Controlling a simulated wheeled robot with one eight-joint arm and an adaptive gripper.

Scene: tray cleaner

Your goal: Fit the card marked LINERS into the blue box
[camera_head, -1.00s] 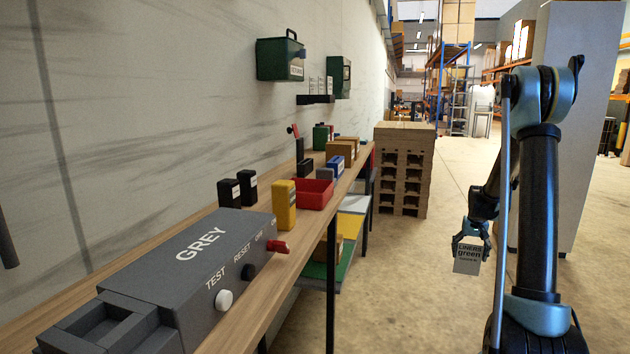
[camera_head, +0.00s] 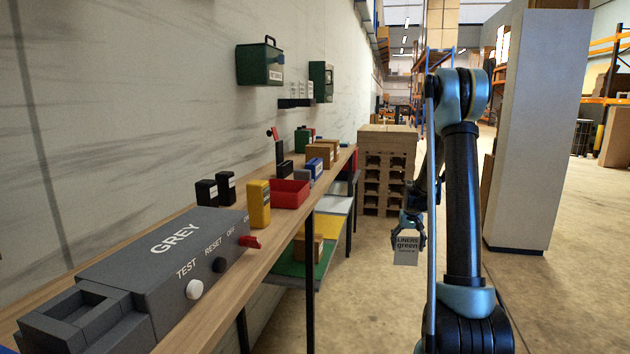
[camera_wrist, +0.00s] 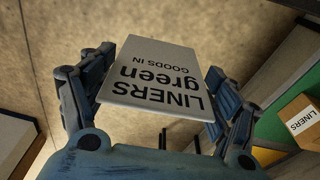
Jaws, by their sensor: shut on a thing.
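The white card (camera_head: 405,254) reads LINERS, green, GOODS IN. My gripper (camera_head: 408,236) is shut on it and holds it hanging over the open floor, right of the bench and clear of it. In the wrist view the card (camera_wrist: 150,82) lies between the two blue fingers, its text upside down. A small blue box (camera_head: 315,168) with a pale label stands on the bench, beyond the red bin; I cannot tell whether it has a slot. My gripper is well apart from it.
The long wooden bench (camera_head: 228,300) carries a grey unit (camera_head: 130,262), a yellow block (camera_head: 259,207) and a red bin (camera_head: 289,194). A LINERS carton (camera_wrist: 302,122) sits on the green lower shelf. Stacked pallets (camera_head: 386,170) stand behind. Floor around the card is clear.

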